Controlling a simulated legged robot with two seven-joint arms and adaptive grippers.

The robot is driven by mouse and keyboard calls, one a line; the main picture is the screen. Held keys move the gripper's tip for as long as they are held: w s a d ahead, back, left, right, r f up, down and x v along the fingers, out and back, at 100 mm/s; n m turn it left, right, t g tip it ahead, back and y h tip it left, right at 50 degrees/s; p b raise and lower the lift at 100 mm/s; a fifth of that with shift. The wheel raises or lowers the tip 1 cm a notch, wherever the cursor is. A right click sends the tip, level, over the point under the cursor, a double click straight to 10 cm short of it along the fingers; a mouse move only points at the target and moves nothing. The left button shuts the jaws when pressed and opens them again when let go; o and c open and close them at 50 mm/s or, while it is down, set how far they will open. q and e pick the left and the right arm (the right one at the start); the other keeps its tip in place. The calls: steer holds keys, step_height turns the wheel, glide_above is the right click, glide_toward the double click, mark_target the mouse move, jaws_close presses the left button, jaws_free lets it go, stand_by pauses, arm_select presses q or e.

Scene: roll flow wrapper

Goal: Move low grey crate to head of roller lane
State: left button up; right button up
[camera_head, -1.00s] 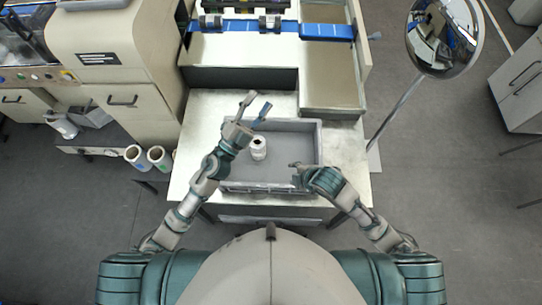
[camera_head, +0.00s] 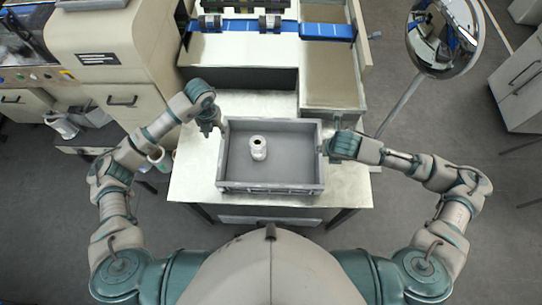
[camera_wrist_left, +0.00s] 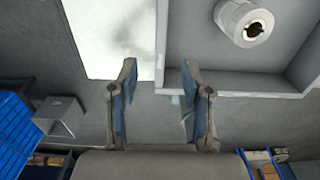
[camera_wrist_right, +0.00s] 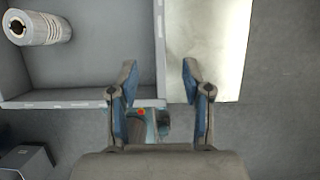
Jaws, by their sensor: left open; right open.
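The low grey crate (camera_head: 270,188) sits on a bare metal table in the head view, with one white roll (camera_head: 258,148) standing inside it. My left gripper (camera_head: 219,128) is open at the crate's left wall, near its far corner. In the left wrist view the crate's wall edge (camera_wrist_left: 220,88) lines up between the spread fingers (camera_wrist_left: 158,76). My right gripper (camera_head: 328,140) is open at the crate's right wall. In the right wrist view that wall (camera_wrist_right: 50,103) ends between the open fingers (camera_wrist_right: 160,78). Neither gripper is closed on the wall. I cannot make out the roller lane for certain.
The metal table (camera_head: 190,185) has narrow free strips around the crate. A machine with a blue band (camera_head: 326,31) stands behind it. A beige cabinet (camera_head: 115,50) is at left. A round mirror (camera_head: 444,35) on a pole stands at right.

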mark_target(223, 154)
arm_select(q)
step_height(223, 154, down, 18)
steer(key=shift+d+r, duration=0.1)
steer(key=shift+r, duration=0.15)
arm_select(e)
steer(key=x, duration=1.7)
steer(key=shift+w+f, duration=0.15)
arm_select(q)
steer(key=shift+c, duration=0.3)
arm_select(e)
steer(key=shift+c, duration=0.3)
arm_select(q)
jaws_close()
arm_select(e)
jaws_close()
